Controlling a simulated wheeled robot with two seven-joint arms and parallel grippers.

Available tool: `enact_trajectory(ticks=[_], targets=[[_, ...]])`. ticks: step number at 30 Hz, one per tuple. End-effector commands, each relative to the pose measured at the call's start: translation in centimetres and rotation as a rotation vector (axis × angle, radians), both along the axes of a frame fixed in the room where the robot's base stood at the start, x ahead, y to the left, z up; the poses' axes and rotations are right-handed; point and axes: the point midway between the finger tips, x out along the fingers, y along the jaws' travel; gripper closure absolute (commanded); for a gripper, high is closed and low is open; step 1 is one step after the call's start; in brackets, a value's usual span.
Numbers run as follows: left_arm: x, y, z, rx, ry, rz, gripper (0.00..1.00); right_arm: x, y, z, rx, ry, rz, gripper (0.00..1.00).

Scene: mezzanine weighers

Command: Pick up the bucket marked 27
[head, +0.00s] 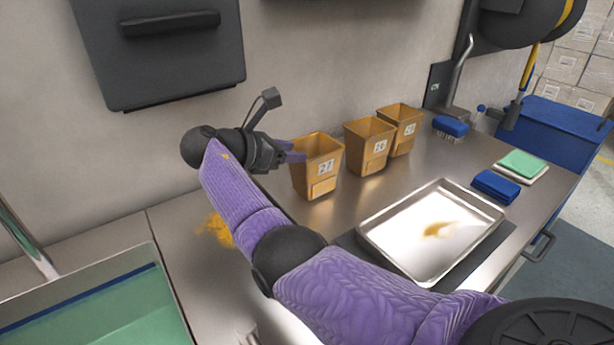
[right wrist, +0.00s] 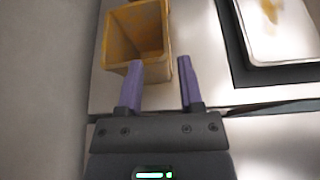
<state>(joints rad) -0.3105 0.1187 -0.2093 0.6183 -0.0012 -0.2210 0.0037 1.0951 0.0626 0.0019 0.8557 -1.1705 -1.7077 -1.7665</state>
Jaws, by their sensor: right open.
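The bucket marked 27 (head: 318,166) is an orange, square, tapered bucket, upright on the steel counter, the leftmost of three in a row. My right gripper (head: 293,152) is at its left side, with its purple fingers pointing toward it. In the right wrist view the open fingers (right wrist: 161,84) reach the near edge of an orange bucket (right wrist: 138,32). One finger overlaps its near wall and the other is beside its right corner. I cannot tell whether they touch it. Nothing is held. My left gripper is not in view.
Two similar orange buckets (head: 369,146) (head: 400,128) stand to the right. A metal tray (head: 385,208) with an orange smear lies in front. A blue brush (head: 450,127), blue cloths (head: 496,186) and a green cloth (head: 522,163) lie right. A sink (head: 95,300) is at left.

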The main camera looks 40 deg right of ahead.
Motion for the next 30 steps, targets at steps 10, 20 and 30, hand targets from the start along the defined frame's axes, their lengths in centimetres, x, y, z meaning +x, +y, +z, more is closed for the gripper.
enact_trajectory(ticks=[10,20,30], targets=[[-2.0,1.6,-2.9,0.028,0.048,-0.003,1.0,-0.8,-6.5,-3.5,0.0,0.001,-0.002,0.53],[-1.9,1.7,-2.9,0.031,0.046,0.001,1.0,-0.8,-7.2,-3.4,0.001,-0.001,0.0,0.64],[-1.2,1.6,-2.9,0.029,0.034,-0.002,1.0,-0.8,-7.2,-3.4,0.001,-0.001,0.0,1.0]])
